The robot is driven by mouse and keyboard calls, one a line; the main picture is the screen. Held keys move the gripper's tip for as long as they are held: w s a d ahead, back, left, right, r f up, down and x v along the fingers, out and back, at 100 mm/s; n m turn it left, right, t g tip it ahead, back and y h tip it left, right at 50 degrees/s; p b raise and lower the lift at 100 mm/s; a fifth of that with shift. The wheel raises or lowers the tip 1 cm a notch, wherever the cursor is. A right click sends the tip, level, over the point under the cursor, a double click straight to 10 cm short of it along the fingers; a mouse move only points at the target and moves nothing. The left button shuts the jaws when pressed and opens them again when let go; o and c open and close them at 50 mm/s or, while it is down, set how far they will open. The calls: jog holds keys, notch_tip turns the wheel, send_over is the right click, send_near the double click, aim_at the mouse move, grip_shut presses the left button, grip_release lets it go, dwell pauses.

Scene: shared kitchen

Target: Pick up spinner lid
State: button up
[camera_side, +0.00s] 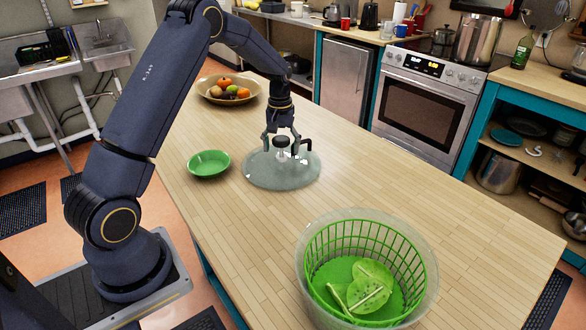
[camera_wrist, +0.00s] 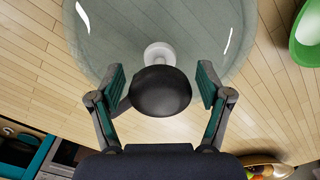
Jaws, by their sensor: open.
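The spinner lid (camera_side: 262,172) is a clear, round disc lying on the wooden island. It has a dark knob (camera_side: 282,141) on a pale stem at its middle. My gripper (camera_side: 284,152) is over the lid, pointing down, with its fingers on either side of the knob. In the wrist view my gripper (camera_wrist: 160,88) is open, and the dark knob (camera_wrist: 160,92) sits between the fingers with gaps on both sides. The lid (camera_wrist: 110,40) fills the upper part of that view.
The clear spinner bowl (camera_side: 427,240) with a green basket (camera_side: 400,243) and leaves (camera_side: 362,284) stands at the front. A green bowl (camera_side: 209,163) sits left of the lid. A fruit bowl (camera_side: 215,98) is at the back. Bare wood (camera_side: 390,180) lies right of the lid.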

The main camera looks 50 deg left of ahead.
grip_shut()
dwell(0.7)
